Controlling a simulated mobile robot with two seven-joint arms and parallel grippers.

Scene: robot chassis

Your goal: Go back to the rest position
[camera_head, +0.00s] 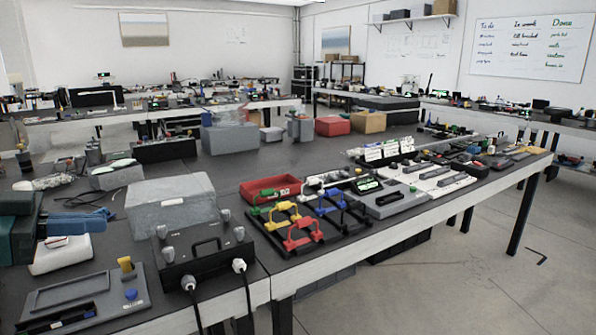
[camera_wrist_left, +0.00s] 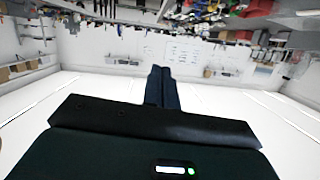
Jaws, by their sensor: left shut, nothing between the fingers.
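My left gripper (camera_head: 108,216) comes in from the left edge of the head view. Its dark teal body and blue fingers show above the left part of the table. The fingers are together and hold nothing. In the left wrist view my left gripper (camera_wrist_left: 160,70) also shows with its two dark fingers closed against each other. The room appears upside down there, with white wall behind the fingers and the tables along the top. My right gripper is in neither view.
A white box (camera_head: 62,260) lies just below my left gripper on the long dark table. A grey bin (camera_head: 172,205), a black case with a handle (camera_head: 200,255), a red tray (camera_head: 272,188) and a rack of coloured clamps (camera_head: 302,218) stand to the right. Open floor (camera_head: 470,260) lies at the right.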

